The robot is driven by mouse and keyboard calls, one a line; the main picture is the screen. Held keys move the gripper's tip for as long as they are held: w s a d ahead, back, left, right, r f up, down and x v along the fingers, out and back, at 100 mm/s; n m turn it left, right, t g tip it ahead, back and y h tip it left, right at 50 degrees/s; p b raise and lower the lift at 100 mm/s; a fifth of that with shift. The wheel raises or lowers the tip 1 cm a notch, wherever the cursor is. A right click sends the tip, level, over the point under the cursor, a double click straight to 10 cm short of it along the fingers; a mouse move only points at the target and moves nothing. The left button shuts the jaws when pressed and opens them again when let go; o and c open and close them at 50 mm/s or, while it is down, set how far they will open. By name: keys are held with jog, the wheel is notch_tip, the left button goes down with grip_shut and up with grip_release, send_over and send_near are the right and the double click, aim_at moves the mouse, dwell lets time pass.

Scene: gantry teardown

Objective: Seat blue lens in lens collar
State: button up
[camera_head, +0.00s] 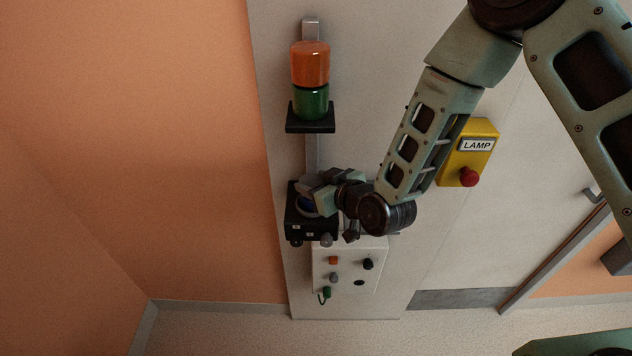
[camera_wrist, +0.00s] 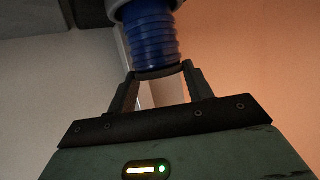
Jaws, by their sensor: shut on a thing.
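The blue lens (camera_wrist: 152,38) is a ribbed blue cylinder at the top of the wrist view. My gripper (camera_wrist: 160,76) is shut on its dark-rimmed near end, one finger on each side. A pale grey ring (camera_wrist: 116,6) surrounds the lens's far end, cut off by the picture edge; I cannot tell whether this is the lens collar or how deep the lens sits. My gripper hides most of the lens there.
An orange lens (camera_head: 310,63) and a green lens (camera_head: 310,101) are stacked on a black shelf (camera_head: 311,125) above. A white panel (camera_head: 349,272) with several coloured knobs is below. A yellow LAMP box (camera_head: 469,152) with a red button is right, close to my forearm.

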jog(key=shift+f+b, duration=0.35)
jog(key=shift+b, duration=0.15)
dwell(0.3)
jog(key=o, duration=1.1)
